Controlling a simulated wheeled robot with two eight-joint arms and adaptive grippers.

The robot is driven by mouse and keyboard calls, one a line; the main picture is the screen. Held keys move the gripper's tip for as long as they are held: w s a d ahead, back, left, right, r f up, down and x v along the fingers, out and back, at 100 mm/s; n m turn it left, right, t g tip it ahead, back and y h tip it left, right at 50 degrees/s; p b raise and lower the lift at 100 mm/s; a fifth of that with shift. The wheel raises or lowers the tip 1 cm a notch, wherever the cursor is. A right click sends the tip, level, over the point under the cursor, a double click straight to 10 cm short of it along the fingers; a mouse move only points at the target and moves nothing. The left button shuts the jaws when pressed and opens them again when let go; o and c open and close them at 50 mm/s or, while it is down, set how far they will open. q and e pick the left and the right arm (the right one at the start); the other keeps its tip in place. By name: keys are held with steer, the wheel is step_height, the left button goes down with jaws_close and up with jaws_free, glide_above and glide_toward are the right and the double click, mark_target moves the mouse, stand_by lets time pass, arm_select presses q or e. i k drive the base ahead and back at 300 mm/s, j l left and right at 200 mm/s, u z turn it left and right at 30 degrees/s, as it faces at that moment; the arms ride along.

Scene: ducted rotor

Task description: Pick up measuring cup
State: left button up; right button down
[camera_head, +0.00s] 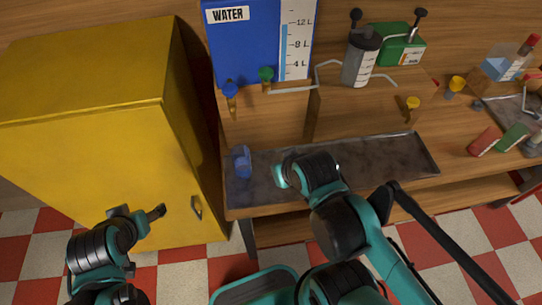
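A small translucent blue cup (240,162), which looks like the measuring cup, stands at the left end of the dark metal tray (400,150) on the wooden bench. My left gripper (154,214) is in front of the yellow cabinet, left of and below the cup in the picture, and apart from it. It is small and dark, and I cannot tell whether its fingers are open. My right arm (325,195) reaches over the front of the tray, right of the cup. Its fingers are hidden or not distinguishable.
A yellow cabinet (80,160) stands left of the bench. A blue water tank (240,50) with a level scale stands behind the tray. A grey cylinder (361,60) and green box (402,48) are at the back. Red (485,141) and green (512,138) blocks lie right.

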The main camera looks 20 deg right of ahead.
mark_target(239, 154)
steer(key=z, duration=0.4)
steer(key=k+j+z, duration=0.2)
steer(key=j+z, duration=0.2)
steer(key=j, duration=0.25)
steer(key=k+j+z, duration=0.25)
steer(key=i+j, duration=0.05)
steer(key=i, duration=0.05)
